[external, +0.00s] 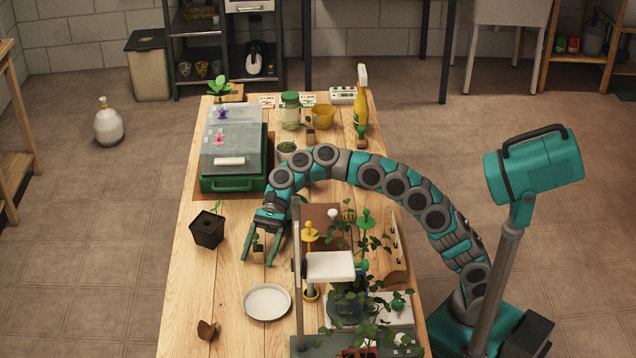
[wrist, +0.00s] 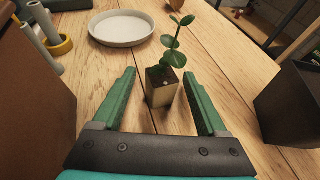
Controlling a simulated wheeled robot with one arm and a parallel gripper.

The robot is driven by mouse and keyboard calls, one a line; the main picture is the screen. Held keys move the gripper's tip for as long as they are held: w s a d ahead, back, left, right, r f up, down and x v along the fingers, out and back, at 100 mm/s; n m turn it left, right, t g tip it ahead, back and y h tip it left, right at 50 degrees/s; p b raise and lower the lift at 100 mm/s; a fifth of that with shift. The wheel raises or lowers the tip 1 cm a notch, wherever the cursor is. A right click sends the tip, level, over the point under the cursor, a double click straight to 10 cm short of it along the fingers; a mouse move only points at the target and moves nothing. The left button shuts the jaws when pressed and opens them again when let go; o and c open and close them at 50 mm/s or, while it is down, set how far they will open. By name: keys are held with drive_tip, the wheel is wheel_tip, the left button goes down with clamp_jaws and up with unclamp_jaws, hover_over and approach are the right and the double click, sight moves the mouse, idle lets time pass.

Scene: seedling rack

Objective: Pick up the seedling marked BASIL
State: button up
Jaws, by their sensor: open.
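A small seedling with round green leaves stands upright in a square tan pot (wrist: 162,90) in the wrist view. It also shows in the external view as a small seedling (external: 257,243) on the table. My gripper (external: 258,260) is low over the table, pointing down at it. In the wrist view my open gripper (wrist: 160,77) has one green finger on each side of the pot, with gaps showing. No label is readable on this pot, so I cannot tell whether it is marked BASIL. Other small potted seedlings stand farther back, one (external: 310,135) near the yellow pot and one (external: 362,143) near the spray bottle.
A black pot (external: 207,230) with a sprout stands left of my gripper. A white saucer (external: 267,302) lies in front. A green propagator (external: 233,178) with a clear lid is behind. A rack with leafy plants and a white platform (external: 330,265) stands close on the right.

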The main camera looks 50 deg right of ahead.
drive_tip(key=c, duration=1.2)
drive_tip(key=shift+r, duration=0.15)
